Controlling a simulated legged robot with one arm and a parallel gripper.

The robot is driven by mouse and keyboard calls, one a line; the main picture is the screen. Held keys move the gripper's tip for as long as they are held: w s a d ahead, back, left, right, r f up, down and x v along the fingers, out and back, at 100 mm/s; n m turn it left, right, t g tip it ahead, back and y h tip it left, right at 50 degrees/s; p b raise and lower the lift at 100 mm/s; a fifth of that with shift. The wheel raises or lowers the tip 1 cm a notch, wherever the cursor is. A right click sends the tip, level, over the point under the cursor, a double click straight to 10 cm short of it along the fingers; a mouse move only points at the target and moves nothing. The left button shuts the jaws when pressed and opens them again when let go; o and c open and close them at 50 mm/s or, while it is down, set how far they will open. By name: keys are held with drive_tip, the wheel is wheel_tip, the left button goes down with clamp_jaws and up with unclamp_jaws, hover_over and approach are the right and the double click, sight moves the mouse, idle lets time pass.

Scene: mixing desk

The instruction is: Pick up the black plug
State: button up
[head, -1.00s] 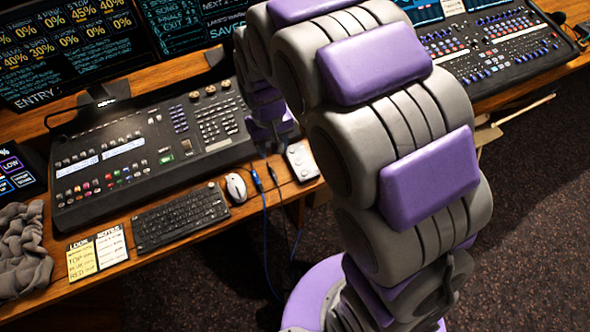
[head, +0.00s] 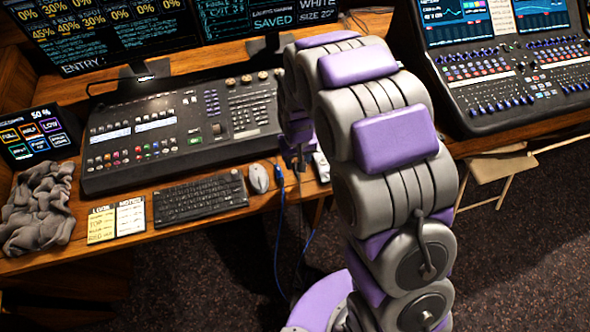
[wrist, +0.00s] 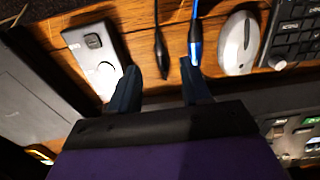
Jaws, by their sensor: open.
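The black plug (wrist: 162,54) lies on the wooden desk with its thin black cable running up in the wrist view. My gripper (wrist: 160,67) is open, one dark finger on each side of the plug's line. The plug tip sits between the fingertips; I cannot tell the height gap. A blue plug (wrist: 195,46) on a blue cable lies just right of it, close to the right fingertip. In the head view my gripper (head: 299,160) hangs over the desk's front edge, and the black plug cannot be made out there.
A grey box with a button and knob (wrist: 98,55) is left of the gripper. A white mouse (wrist: 239,43) and black keyboard (wrist: 292,32) are to the right. The lighting console (head: 180,130) stands behind. The blue cable (head: 277,230) hangs off the desk edge.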

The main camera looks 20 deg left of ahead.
wheel_tip(320, 180, down, 2)
drive_tip(key=shift+f, duration=0.1)
drive_tip(key=shift+w+a+f+b, duration=0.15)
drive_tip(key=shift+f+b, duration=0.3)
drive_tip(key=shift+f, duration=0.9)
drive_tip(key=shift+w+a+f+b, duration=0.15)
drive_tip(key=shift+f+b, duration=0.25)
drive_tip(key=shift+f, duration=0.9)
drive_tip(key=shift+d, duration=0.1)
drive_tip(key=shift+c, duration=0.3)
clamp_jaws()
